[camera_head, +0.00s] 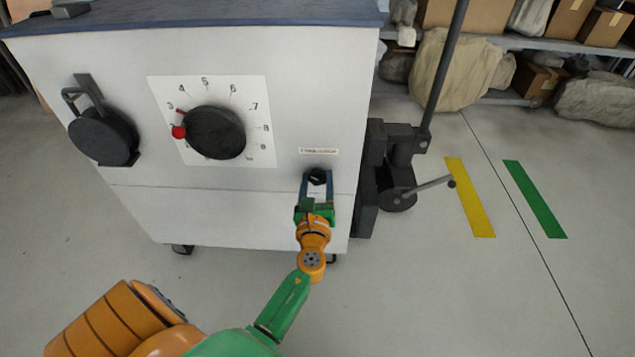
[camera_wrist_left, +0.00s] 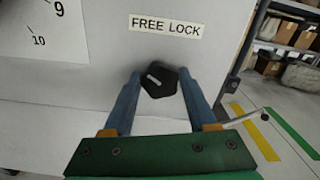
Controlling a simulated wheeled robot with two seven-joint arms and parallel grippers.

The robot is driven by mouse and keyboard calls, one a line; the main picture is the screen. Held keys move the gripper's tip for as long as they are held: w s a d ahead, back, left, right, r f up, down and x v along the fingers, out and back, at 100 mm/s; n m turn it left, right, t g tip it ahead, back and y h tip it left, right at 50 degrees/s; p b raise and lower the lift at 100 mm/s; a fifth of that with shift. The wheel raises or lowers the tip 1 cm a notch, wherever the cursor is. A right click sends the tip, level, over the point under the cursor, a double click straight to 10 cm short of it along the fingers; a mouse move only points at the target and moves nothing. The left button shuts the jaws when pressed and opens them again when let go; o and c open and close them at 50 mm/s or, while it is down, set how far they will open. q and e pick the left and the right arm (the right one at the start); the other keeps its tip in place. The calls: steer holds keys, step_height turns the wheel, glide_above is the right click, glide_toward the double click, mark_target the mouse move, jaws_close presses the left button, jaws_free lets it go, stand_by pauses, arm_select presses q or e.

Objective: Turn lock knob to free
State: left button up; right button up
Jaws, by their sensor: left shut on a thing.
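The lock knob (camera_wrist_left: 159,80) is a small black knob with a pale mark, on the white front of the machine below the "FREE LOCK" label (camera_wrist_left: 166,26). In the wrist view its pale mark slants toward the upper left, on the FREE side. My left gripper (camera_head: 317,180) reaches up to the knob (camera_head: 318,174), with its blue fingers (camera_wrist_left: 158,88) on either side of it, shut on it. The head view shows the label (camera_head: 318,151) just above. My right gripper is not in view.
A big black dial (camera_head: 215,132) with a red knob and a number scale is to the left on the machine's white panel (camera_head: 130,215). A black latch (camera_head: 104,138) is further left. A black post with a crank lever (camera_head: 425,187) stands to the right. Shelves with boxes and stones are behind.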

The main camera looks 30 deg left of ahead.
arm_select(q)
steer(key=shift+f+n, duration=0.15)
steer(key=shift+n, duration=0.35)
steer(key=shift+n+b, duration=0.5)
steer(key=shift+n, duration=0.4)
steer(key=n+b, duration=0.1)
steer(key=n, duration=0.2)
steer(key=shift+s+a+f+n, duration=0.1)
steer(key=shift+n, duration=0.2)
steer(key=shift+n+b, duration=0.6)
steer(key=shift+n, duration=0.4)
steer(key=n+b, duration=0.1)
steer(key=n, duration=0.3)
steer(key=shift+f+b, duration=0.1)
steer(key=shift+b, duration=0.25)
steer(key=shift+n+b, duration=0.45)
steer(key=shift+n, duration=1.15)
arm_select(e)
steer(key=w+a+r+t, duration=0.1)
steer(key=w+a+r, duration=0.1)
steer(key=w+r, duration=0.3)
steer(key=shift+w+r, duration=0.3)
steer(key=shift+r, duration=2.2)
arm_select(q)
steer(key=o, duration=1.4)
steer(key=shift+c, duration=0.2)
